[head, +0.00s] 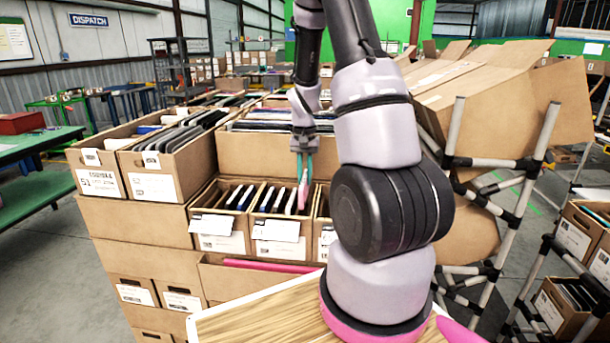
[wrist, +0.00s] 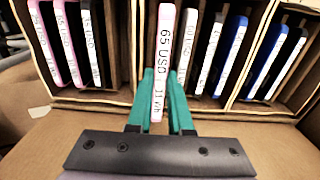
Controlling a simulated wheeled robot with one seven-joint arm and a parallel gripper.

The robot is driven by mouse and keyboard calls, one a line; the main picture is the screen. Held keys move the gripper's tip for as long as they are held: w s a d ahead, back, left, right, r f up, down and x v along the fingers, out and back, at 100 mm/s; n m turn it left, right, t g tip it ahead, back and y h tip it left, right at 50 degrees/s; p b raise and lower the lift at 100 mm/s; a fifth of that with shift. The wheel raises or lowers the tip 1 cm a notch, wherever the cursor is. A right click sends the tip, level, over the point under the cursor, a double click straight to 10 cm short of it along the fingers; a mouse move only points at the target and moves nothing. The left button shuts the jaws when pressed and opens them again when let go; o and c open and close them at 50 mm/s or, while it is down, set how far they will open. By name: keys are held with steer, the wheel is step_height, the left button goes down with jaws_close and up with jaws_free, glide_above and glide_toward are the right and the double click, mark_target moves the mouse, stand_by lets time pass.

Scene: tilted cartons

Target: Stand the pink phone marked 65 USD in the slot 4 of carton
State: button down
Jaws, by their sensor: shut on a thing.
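The pink phone marked 65 USD (wrist: 165,45) is upright between the two teal fingers of my gripper (wrist: 163,88), which is shut on it. Its near end overlaps the front rim of the carton in the wrist view. In the head view the pink phone (head: 303,196) is below my gripper (head: 304,172), at the right part of the middle small carton (head: 279,228). I cannot tell how deep it sits. Other phones stand right of it in the wrist view, including a pale one (wrist: 187,45). No slot number is readable.
A carton of pink and dark phones (wrist: 62,45) is on the left in the wrist view, and one with blue phones (wrist: 268,55) on the right. Larger filled cartons (head: 170,160) stand behind left. A pipe rack (head: 500,165) with tilted cartons stands right of my arm.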

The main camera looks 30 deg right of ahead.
steer(key=shift+f, duration=3.35)
steer(key=shift+f, duration=0.25)
steer(key=c, duration=0.8)
jaws_free()
steer(key=shift+o, duration=0.2)
step_height(320, 180, up, 20)
steer(key=shift+f, duration=0.1)
